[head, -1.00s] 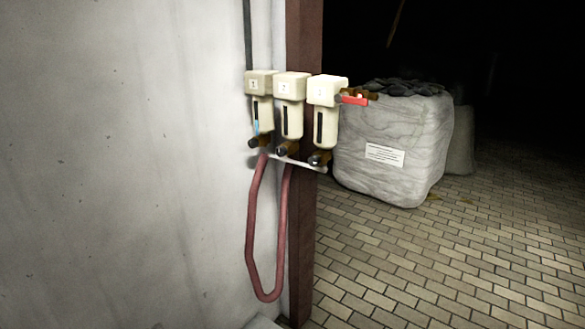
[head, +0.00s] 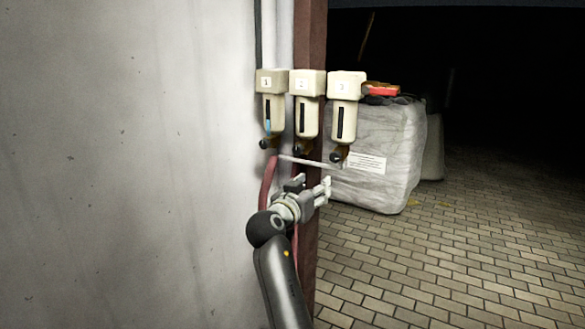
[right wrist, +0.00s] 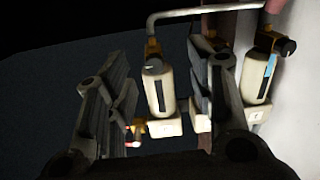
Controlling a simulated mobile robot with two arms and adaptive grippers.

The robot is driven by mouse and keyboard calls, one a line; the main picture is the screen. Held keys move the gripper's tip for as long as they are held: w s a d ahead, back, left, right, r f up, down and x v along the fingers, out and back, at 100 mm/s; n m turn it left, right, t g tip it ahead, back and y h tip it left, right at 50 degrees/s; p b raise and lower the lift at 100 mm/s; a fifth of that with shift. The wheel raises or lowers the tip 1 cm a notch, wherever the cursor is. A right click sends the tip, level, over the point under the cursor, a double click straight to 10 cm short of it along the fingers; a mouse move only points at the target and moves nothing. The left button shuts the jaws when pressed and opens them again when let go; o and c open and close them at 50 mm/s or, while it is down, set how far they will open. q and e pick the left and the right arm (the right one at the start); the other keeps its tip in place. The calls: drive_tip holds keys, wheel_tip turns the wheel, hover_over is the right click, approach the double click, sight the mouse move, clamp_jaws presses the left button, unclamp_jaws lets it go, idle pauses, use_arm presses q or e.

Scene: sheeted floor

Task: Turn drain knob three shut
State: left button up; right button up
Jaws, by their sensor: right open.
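Three cream filter bowls hang in a row on the post in the head view. Bowl three (head: 343,112) is rightmost, and its dark drain knob (head: 338,157) sits at its lower end. My right gripper (head: 313,184) is open and empty, below and slightly left of that knob, apart from it. In the right wrist view the picture is inverted; bowl three (right wrist: 160,92) shows between the fingers, with its brass drain fitting (right wrist: 152,50) towards the top. The knob's turn position is too small to tell. My left gripper is not in view.
Bowl one (head: 273,112) and bowl two (head: 307,118) hang close on the left. A thin pale bar (head: 308,161) runs below the bowls, and a red hose (head: 267,182) hangs by the wall. A red handle (head: 383,91) is at right. A wrapped bale (head: 385,150) stands behind.

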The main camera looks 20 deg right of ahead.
sight(334, 158)
drive_tip(key=shift+m+h, duration=0.5)
drive_tip(key=shift+m, duration=0.3)
drive_tip(key=w+d+r, duration=0.1)
drive_tip(key=d, duration=0.1)
drive_tip(key=w+d+r+p, duration=0.1)
drive_tip(key=w+d, duration=0.1)
drive_tip(key=w+d+r+p, duration=0.1)
drive_tip(key=d+r, duration=0.1)
drive_tip(key=shift+w+d, duration=0.3)
drive_tip(key=shift+w, duration=0.1)
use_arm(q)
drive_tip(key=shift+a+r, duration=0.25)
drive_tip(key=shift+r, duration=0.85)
use_arm(e)
drive_tip(key=shift+x, duration=1.05)
drive_tip(key=c, duration=1)
drive_tip(key=shift+c, duration=0.2)
